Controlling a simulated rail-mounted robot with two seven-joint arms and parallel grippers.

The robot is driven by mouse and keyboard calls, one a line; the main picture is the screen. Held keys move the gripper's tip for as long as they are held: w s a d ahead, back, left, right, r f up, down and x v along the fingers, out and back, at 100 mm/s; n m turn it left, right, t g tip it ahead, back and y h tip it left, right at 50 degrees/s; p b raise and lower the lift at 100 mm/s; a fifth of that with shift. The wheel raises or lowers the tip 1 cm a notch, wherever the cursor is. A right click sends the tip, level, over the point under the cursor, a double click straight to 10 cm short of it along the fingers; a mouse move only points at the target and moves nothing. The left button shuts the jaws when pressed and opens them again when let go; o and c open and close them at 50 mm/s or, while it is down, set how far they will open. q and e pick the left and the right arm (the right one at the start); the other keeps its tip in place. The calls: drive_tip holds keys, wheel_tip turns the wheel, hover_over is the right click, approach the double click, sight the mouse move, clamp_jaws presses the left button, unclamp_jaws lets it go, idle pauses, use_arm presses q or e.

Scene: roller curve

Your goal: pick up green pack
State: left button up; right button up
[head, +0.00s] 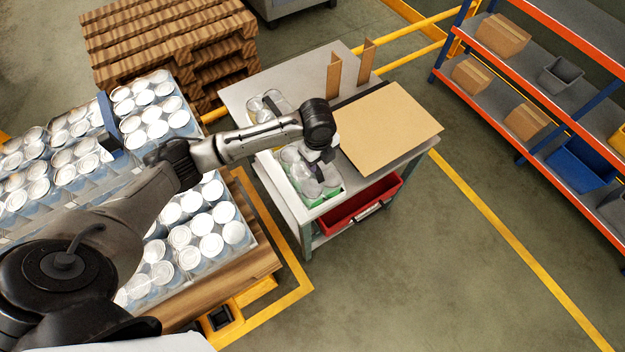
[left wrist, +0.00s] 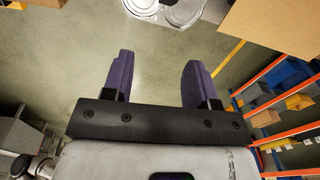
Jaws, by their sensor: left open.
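The green pack (head: 329,206) sits on the grey table in the head view, with a green edge low at its front and several pale, glassy round containers in it. My left gripper (head: 322,155) is right above the pack's far part, and my wrist partly hides it. In the left wrist view my left gripper (left wrist: 157,72) shows two purple fingers spread apart with nothing between them. Round silvery tops (left wrist: 168,10) show beyond the fingertips at the top edge, cut off by the frame. My right gripper is not in view.
A flat cardboard sheet (head: 390,128) lies on the table (head: 240,92), right of the pack. A red bin (head: 362,205) is on the shelf below. Two upright brown pieces (head: 333,75) stand at the back. Pallets of white-topped cans (head: 210,245) are left; shelving is right.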

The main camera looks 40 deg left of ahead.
use_arm(q)
drive_tip(key=w+a+r+m+b, duration=0.1)
drive_tip(key=w+a+b, duration=0.1)
drive_tip(key=w+a, duration=0.35)
drive_tip(key=f, duration=0.2)
drive_tip(key=s+f, duration=0.1)
drive_tip(key=f, duration=0.1)
drive_tip(key=a+f, duration=0.1)
drive_tip(key=f, duration=0.2)
drive_tip(key=shift+s+a+f, duration=0.1)
drive_tip(key=shift+s, duration=0.2)
drive_tip(key=shift+f, duration=2.7)
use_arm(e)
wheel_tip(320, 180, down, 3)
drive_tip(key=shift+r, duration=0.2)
use_arm(q)
clamp_jaws()
drive_tip(key=shift+r, duration=0.15)
